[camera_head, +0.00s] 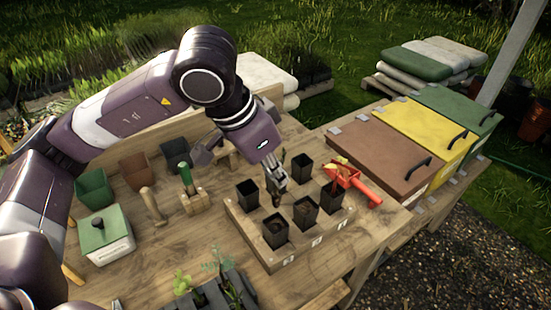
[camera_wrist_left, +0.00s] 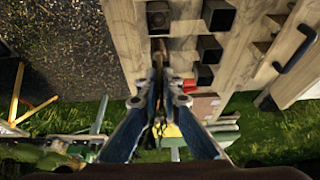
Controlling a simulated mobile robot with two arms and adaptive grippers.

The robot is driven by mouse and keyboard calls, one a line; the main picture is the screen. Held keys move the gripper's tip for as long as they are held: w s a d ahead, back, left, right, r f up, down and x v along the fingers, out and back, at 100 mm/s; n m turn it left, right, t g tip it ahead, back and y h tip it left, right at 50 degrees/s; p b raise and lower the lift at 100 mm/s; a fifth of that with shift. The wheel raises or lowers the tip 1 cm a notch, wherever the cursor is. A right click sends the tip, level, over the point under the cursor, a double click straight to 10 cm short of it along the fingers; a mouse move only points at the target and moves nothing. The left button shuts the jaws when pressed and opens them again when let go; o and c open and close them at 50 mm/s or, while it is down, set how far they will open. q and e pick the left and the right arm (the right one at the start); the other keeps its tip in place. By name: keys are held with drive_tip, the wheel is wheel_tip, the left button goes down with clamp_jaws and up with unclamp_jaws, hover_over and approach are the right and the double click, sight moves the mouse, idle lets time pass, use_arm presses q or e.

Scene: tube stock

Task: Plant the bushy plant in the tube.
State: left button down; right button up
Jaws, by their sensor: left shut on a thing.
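My left gripper (camera_head: 275,190) is low over the back row of a wooden rack (camera_head: 262,256) of square black tubes, between the back-left tube (camera_head: 247,194) and the back-right tube (camera_head: 301,168). In the left wrist view the gripper (camera_wrist_left: 160,95) is shut on a slim brownish thing (camera_wrist_left: 158,58) that points toward the rack; I cannot tell what it is. The front-row tubes (camera_head: 275,231) and (camera_head: 305,213) show brown inside. Small green plants (camera_head: 215,264) stand in a dark tray at the near edge; I cannot tell for sure which is the bushy one. My right gripper is not in view.
Left are a green-handled tool (camera_head: 185,175) in a wooden block, a wooden-handled tool (camera_head: 151,205), a green-lidded box (camera_head: 103,236) and pots (camera_head: 95,188). Brown, yellow and green lidded bins (camera_head: 378,152) stand right.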

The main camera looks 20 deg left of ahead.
sight(276, 205)
use_arm(q)
drive_tip(key=shift+s+f, duration=0.25)
drive_tip(key=shift+f, duration=0.2)
drive_tip(key=shift+w+f+b, duration=0.1)
drive_tip(key=shift+f+b, duration=0.25)
drive_tip(key=shift+w+f, duration=0.15)
drive_tip(key=shift+f, duration=0.2)
drive_tip(key=shift+a+f+b, duration=0.1)
drive_tip(key=shift+f+b, duration=0.3)
drive_tip(key=shift+f, duration=0.7)
drive_tip(key=shift+f+b, duration=0.55)
drive_tip(key=shift+f, duration=0.1)
drive_tip(key=shift+f+b, duration=0.6)
drive_tip(key=shift+b, duration=0.1)
drive_tip(key=shift+f+b, duration=0.65)
drive_tip(key=shift+b, duration=0.15)
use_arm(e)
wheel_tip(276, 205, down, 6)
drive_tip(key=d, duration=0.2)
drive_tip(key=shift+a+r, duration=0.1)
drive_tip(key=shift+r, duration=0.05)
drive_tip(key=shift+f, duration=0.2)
